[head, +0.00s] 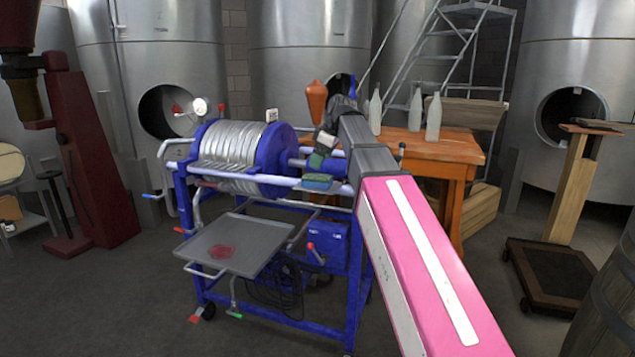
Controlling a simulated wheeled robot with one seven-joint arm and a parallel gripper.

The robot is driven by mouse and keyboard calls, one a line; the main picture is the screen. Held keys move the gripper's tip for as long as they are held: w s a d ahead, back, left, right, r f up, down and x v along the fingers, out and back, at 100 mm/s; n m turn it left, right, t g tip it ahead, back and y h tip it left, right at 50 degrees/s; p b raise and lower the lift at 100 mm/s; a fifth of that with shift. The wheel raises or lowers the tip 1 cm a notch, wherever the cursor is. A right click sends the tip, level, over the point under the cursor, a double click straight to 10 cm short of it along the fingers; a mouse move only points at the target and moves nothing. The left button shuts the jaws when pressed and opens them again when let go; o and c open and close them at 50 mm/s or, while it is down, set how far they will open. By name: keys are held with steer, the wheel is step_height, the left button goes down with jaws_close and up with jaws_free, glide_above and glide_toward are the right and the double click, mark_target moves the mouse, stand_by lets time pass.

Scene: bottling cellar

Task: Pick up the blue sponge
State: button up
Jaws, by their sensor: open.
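The blue sponge (317,182) is a small block, blue with a greenish upper layer. It shows in the head view near the middle, by the front rail of the blue press. What it rests on is hard to make out. My gripper (320,157) is at the end of my arm, just above the sponge and pointing down towards it. It is open, with a small gap seeming to show between it and the sponge. The fingertips are small and dark, and part of the gripper is hidden behind my own wrist.
The blue press (275,160) with its slatted metal drum stands around the sponge. A grey tray (235,243) sits low in front. Behind, an orange wooden table (440,147) holds several pale bottles (433,118). An orange-brown vessel (316,100) stands close behind my gripper.

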mark_target(313, 176)
steer(key=x, duration=0.7)
steer(key=shift+s+a+f, duration=0.1)
steer(key=shift+s+f, duration=0.05)
steer(key=shift+f, duration=0.05)
steer(key=c, duration=1)
